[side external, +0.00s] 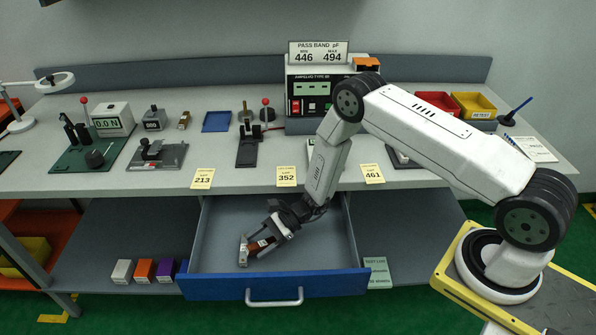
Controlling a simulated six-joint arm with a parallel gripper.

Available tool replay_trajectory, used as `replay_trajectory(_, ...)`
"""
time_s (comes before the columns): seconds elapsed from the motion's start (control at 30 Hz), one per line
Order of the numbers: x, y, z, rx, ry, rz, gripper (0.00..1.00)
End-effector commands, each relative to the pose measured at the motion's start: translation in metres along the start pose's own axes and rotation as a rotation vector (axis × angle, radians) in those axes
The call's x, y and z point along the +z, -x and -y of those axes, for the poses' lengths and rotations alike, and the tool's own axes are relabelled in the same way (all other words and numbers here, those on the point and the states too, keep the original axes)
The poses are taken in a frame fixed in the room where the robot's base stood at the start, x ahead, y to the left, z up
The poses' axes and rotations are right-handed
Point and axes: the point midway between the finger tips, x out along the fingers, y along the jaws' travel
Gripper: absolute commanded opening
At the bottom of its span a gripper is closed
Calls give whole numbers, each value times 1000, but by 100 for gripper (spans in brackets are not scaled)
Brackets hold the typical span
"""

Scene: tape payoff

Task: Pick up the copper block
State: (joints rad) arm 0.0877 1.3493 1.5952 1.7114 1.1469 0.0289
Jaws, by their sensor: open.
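My gripper (261,242) reaches down into the open blue-fronted drawer (330,250) below the bench. Its jaws are open, with one pale finger at the left and the other at the right. A small copper-brown block (263,243) shows between the fingers, low near the drawer floor. The gripper partly hides it, and I cannot tell whether either finger touches it.
White, orange and purple blocks (143,271) stand on the lower shelf left of the drawer. A green card (378,272) is at its right. The bench top (220,180) above carries instruments, yellow lot cards and trays. The rest of the visible drawer floor looks clear.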

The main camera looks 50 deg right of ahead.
Motion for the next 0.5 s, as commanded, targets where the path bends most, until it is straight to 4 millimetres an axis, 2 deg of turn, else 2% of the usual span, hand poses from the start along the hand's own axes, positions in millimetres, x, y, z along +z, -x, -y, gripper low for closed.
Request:
replay_trajectory(0.07,0,0,0,0,0,0,74)
replay_trajectory(0.17,0,0,0,0,0,0,45)
replay_trajectory(0.3,0,0,0,0,0,0,0)
replay_trajectory(0.5,0,0,0,0,1,0,0)
